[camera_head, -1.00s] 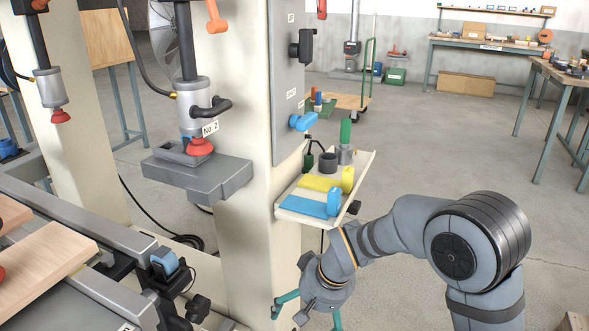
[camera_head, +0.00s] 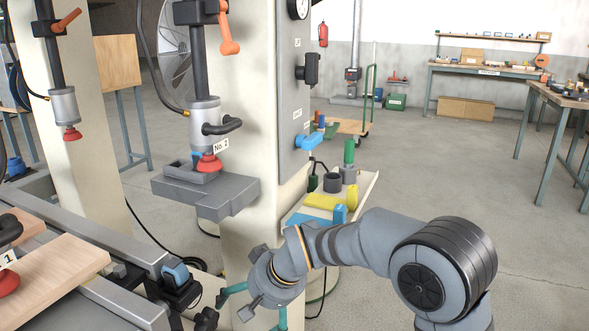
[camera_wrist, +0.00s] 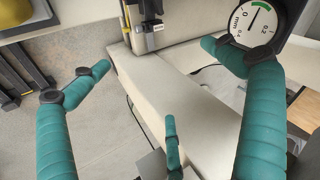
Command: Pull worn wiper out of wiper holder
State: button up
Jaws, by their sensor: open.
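A blue block (camera_head: 175,272), which may be the worn wiper, sits in a small black holder (camera_head: 184,292) at the end of the rail, lower left in the head view. I cannot tell how worn it is or how deep it sits. My gripper (camera_head: 252,312) is to the right of this holder and lower in the picture, with its teal fingers spread and empty. In the wrist view my gripper (camera_wrist: 156,58) is open with nothing between the fingers. I cannot make out the blue block or its holder clearly in the wrist view.
A cream column (camera_head: 255,130) with a grey ledge (camera_head: 215,195) stands above my gripper. A tray (camera_head: 365,190) with blue and yellow pieces and a green-handled tool is close beside my arm. A wooden board (camera_head: 60,275) lies left. A dial gauge (camera_wrist: 258,20) shows in the wrist view.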

jog(key=shift+w+d, duration=0.1)
jog(key=shift+w, duration=0.05)
jog(key=c, duration=0.4)
jog(key=c, duration=1.1)
jog(key=shift+o, duration=0.2)
jog(key=shift+o, duration=0.5)
jog(key=shift+o, duration=1)
jog(key=shift+f, duration=0.1)
